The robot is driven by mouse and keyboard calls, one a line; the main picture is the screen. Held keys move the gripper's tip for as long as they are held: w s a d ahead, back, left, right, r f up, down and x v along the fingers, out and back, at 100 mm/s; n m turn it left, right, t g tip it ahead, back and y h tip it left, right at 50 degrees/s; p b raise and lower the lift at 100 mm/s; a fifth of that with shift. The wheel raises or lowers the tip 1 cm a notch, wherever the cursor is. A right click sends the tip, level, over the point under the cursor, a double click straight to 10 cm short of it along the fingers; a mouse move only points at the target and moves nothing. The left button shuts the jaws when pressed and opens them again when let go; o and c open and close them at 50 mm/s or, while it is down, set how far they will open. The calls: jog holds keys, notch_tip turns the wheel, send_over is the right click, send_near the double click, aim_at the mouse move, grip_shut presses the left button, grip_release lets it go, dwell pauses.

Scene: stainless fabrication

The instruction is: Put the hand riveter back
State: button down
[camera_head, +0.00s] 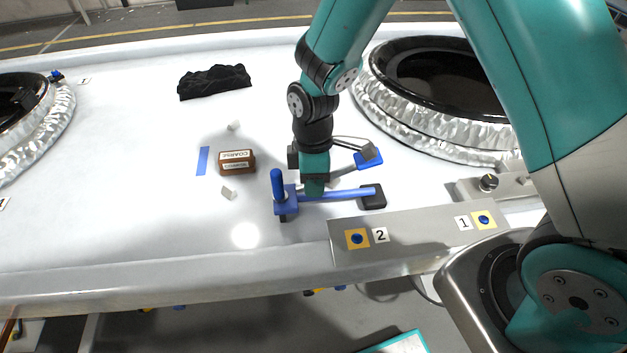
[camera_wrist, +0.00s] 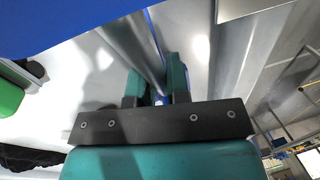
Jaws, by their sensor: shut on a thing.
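The hand riveter (camera_head: 345,194) appears to be the blue tool with a long bar, an upright blue handle at its left end and a dark block at its right end. My gripper (camera_head: 314,190) points down over the bar, just right of the upright handle, and is shut on it. In the wrist view, my gripper's fingers (camera_wrist: 157,82) stand either side of a long greyish bar, and a large blue part fills the upper left. The fingers partly hide the bar. I cannot tell whether the tool touches the table.
A blue-and-dark piece (camera_head: 369,157) with a grey bar lies just behind. A brown block marked COARSE (camera_head: 237,168) and a blue strip (camera_head: 203,160) lie left. A foil-wrapped ring (camera_head: 400,125) stands behind right.

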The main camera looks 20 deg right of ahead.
jog(key=shift+f, duration=0.3)
jog(key=c, duration=1)
grip_release()
notch_tip(320, 180, up, 16)
jog(key=w, duration=0.3)
jog(key=s+r+m+y, duration=0.1)
jog(key=s+r+m, duration=0.1)
jog(key=s, duration=0.4)
jog(key=s+r+m+t+y+p, duration=0.1)
jog(key=s+r+m, duration=0.1)
jog(key=s+r, duration=0.3)
jog(key=s+r+m+t+y+p, duration=0.1)
jog(key=s+r+m, duration=0.2)
jog(key=s, duration=0.4)
jog(key=shift+s+d+r, duration=0.2)
jog(key=shift+d+r, duration=0.15)
